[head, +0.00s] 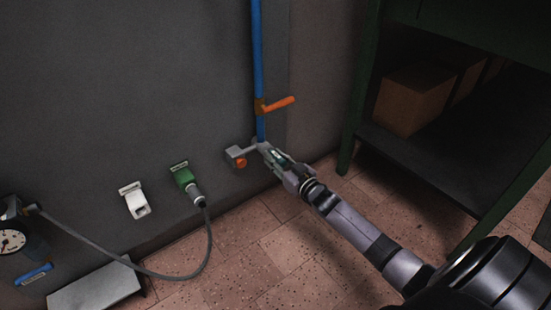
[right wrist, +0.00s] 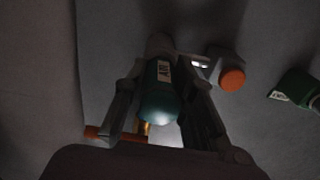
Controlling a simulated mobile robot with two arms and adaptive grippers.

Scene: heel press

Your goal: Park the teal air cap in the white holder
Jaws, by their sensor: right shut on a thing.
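The teal air cap (right wrist: 160,98) with a white label sits between the fingers of my right gripper (right wrist: 160,110) in the right wrist view. In the head view my right gripper (head: 272,154) is at the lower end of the blue pipe, shut on the cap, which is mostly hidden there. The cap's far end meets a pale round fitting (right wrist: 160,45); I cannot tell whether they are joined. The white holder (head: 135,201) is on the wall to the left, and its front opening looks empty. My left gripper is not in view.
A green holder (head: 181,175) carries a hose plug (head: 197,196); its hose (head: 170,276) loops left to a gauge (head: 12,240). A grey block with an orange button (head: 241,163) is beside my gripper. An orange valve handle (head: 278,103) juts above. A green shelf (head: 350,120) stands right.

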